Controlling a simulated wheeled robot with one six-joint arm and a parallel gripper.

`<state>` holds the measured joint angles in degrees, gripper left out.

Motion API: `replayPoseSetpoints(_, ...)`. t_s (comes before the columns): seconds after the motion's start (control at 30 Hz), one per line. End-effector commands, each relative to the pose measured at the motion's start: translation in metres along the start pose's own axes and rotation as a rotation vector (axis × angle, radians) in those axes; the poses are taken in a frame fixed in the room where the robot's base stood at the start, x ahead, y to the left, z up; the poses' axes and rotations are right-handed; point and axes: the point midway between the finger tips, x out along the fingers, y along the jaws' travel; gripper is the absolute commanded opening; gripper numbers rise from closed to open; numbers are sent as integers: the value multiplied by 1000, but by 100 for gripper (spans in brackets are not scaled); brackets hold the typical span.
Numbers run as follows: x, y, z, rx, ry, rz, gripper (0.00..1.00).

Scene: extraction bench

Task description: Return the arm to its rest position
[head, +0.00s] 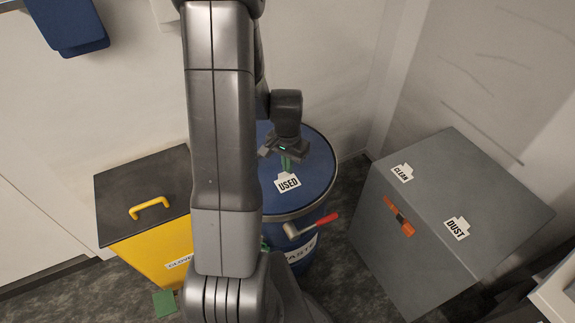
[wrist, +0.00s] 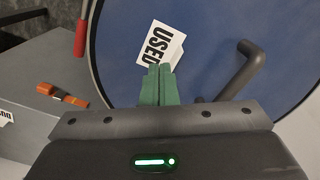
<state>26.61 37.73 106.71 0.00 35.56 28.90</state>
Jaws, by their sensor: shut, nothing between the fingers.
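My gripper (head: 286,160) is above the blue drum (head: 317,167), close to the lid's white USED label (head: 288,182). In the wrist view its two green fingers (wrist: 159,84) are together with nothing between them. Their tips overlap the edge of the USED label (wrist: 158,45) in that view; I cannot tell whether they touch the lid. My arm reaches from the top of the head view down across its middle and hides part of the drum and of the yellow bin.
A yellow bin (head: 150,250) with a dark lid stands left of the drum. A grey box (head: 455,205) labelled CLEAN and DUST stands at right, with an orange latch (head: 398,215). A red-handled lever (head: 325,219) sticks out from the drum's rim. A black handle (wrist: 238,70) rises from the lid.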

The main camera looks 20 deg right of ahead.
Motion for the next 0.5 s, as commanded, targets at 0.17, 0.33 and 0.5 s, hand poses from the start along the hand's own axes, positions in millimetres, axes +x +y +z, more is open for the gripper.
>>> replayPoseSetpoints(0.17,-12,0,0,0,0,0,0)
replayPoseSetpoints(0.33,-10,0,0,0,0,0,0)
replayPoseSetpoints(0.5,-9,0,0,0,0,0,0)
